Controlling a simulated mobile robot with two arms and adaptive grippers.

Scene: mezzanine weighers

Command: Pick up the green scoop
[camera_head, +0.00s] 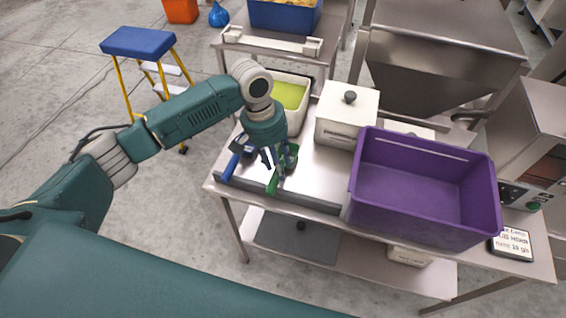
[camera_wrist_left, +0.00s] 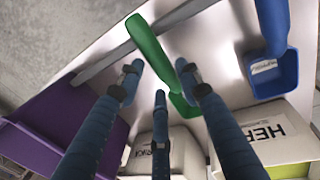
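The green scoop (camera_head: 273,182) lies on the metal table near its front edge, its handle toward the edge. My left gripper (camera_head: 276,164) is above it, pointing down, and hides part of it. In the left wrist view the green scoop's handle (camera_wrist_left: 149,45) runs between the spread fingers of my left gripper (camera_wrist_left: 160,88). The fingers are open, and I see none clearly closed on the scoop. My right gripper is not in view.
A blue scoop (camera_head: 231,166) lies just left of the green one and also shows in the left wrist view (camera_wrist_left: 274,75). A purple crate (camera_head: 425,215) stands to the right. White bins, one labelled (camera_head: 347,115), stand behind. A raised lip runs along the table front.

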